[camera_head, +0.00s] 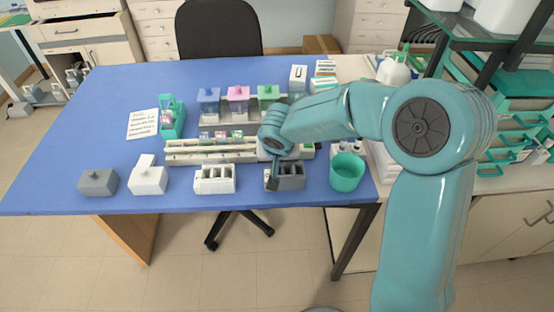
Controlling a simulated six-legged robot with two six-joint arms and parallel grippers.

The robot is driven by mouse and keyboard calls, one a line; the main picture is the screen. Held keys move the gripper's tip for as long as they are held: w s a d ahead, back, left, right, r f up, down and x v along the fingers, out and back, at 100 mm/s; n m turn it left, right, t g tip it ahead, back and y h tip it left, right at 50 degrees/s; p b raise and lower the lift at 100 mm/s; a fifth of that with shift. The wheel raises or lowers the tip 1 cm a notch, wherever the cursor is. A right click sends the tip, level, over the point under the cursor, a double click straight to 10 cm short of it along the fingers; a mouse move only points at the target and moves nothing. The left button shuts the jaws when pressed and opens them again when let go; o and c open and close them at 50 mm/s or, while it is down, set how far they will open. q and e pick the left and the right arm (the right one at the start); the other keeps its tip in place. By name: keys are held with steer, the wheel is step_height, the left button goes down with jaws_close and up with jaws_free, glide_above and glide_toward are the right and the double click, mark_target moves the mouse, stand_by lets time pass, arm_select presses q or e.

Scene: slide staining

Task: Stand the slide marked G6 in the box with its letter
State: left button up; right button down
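No slide marked G6 can be read at this size; small slides with coloured labels (221,135) stand behind the long cream rack (188,158). Letters on the boxes are not legible. In front is a row: a grey box (98,183), a white box (148,181) with a raised part on top, an open slotted white box (215,184) and an open slotted dark grey box (292,183). My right gripper (272,184) points down at the left part of the dark grey box. Its fingers are too small to tell whether they hold anything. My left gripper is out of view.
A teal beaker (346,173) stands just right of the dark grey box. Blue, pink and green staining jars (238,100) are at the back. A teal holder (172,120) and a written sheet (143,124) are left. The table's far left is clear.

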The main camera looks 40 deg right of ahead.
steer(key=shift+f+b, duration=0.3)
steer(key=shift+b, duration=0.25)
stand_by(0.9)
steer(key=c, duration=1.1)
jaws_free()
steer(key=shift+o, duration=0.2)
steer(key=v, duration=1.6)
steer(key=shift+r+b, duration=0.15)
steer(key=shift+b, duration=0.2)
